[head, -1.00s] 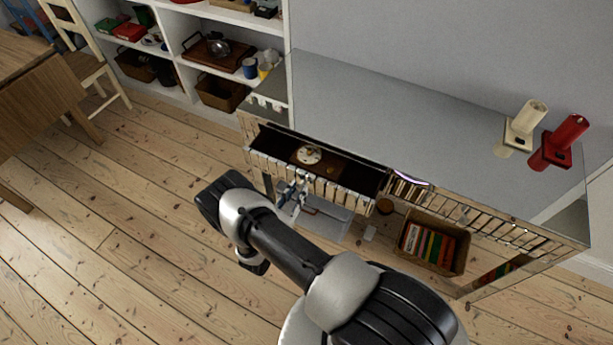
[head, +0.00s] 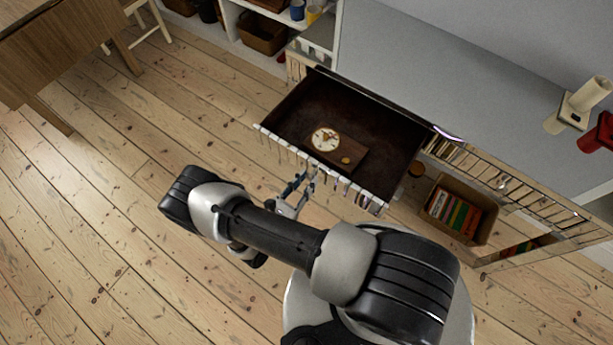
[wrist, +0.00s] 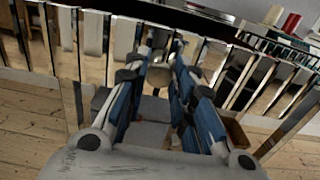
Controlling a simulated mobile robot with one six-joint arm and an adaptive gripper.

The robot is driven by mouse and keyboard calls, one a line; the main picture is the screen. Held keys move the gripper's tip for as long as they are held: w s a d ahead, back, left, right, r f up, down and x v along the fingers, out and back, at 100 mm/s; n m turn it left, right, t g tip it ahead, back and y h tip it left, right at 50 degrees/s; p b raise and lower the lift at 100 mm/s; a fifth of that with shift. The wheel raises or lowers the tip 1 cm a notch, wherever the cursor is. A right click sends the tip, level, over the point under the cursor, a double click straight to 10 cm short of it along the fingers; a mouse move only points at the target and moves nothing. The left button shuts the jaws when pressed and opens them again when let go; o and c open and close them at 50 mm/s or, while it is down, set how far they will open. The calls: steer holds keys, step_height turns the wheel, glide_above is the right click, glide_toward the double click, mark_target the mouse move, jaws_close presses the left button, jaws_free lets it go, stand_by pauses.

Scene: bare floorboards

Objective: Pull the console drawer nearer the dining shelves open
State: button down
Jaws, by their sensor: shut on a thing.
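The console (head: 440,62) is a long mirrored unit with a grey top against the wall. Its drawer nearer the shelves (head: 341,12) is pulled well out; the dark interior (head: 318,100) shows, with a clock on a wooden block (head: 337,150) inside near the front. My gripper (head: 303,190) is at the middle of the drawer's slatted mirrored front (head: 276,143). In the wrist view my gripper's blue-padded fingers (wrist: 172,80) reach up to that front (wrist: 95,45) and are shut on its handle, which is mostly hidden between them.
The console's other drawer (head: 500,182) is closed. A box of books (head: 458,208) stands beneath it. A cream candle holder (head: 577,105) and a red one (head: 600,133) stand on top. A wooden table (head: 70,50) is at upper left. The floor at left is clear.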

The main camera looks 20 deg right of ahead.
stand_by(0.3)
steer(key=c, duration=1.4)
jaws_free()
steer(key=shift+o, duration=0.2)
steer(key=shift+s+a, duration=0.1)
steer(key=v, duration=1.1)
steer(key=shift+s+a, duration=0.3)
